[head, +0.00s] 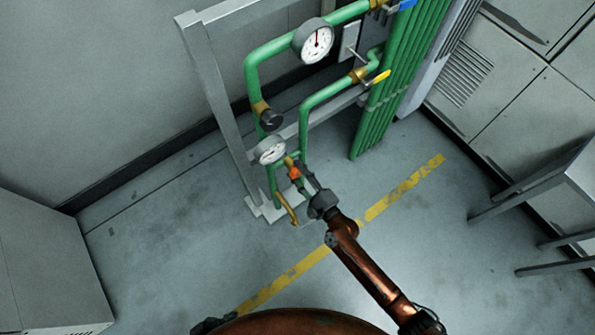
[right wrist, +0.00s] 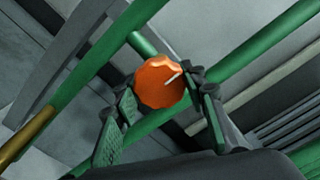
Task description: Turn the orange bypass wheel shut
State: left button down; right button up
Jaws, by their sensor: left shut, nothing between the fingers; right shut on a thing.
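The orange bypass wheel (head: 294,173) sits on the lower green pipework, just right of the lower gauge. In the right wrist view the wheel (right wrist: 158,84) is a scalloped orange knob with a pale pointer mark toward its right edge. My right gripper (head: 308,187) reaches it from the lower right, and its fingers (right wrist: 163,92) stand on either side of the wheel, shut on it. The fingers hide part of the wheel's rim. My left gripper (head: 212,325) shows only as a small dark shape at the bottom edge, away from the pipes; it is shut and empty.
A lower gauge (head: 270,150) and an upper gauge (head: 314,40) are on the green pipes. A yellow lever (head: 380,77) and a blue handle (head: 405,5) are higher up. A grey bench frame (head: 530,190) stands at right. The floor on the left is clear.

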jog(key=o, duration=1.2)
jog(key=shift+s+d, duration=0.2)
jog(key=shift+s, duration=0.05)
jog(key=v, duration=1.1)
jog(key=shift+s+d, duration=0.15)
jog(key=shift+s, duration=0.05)
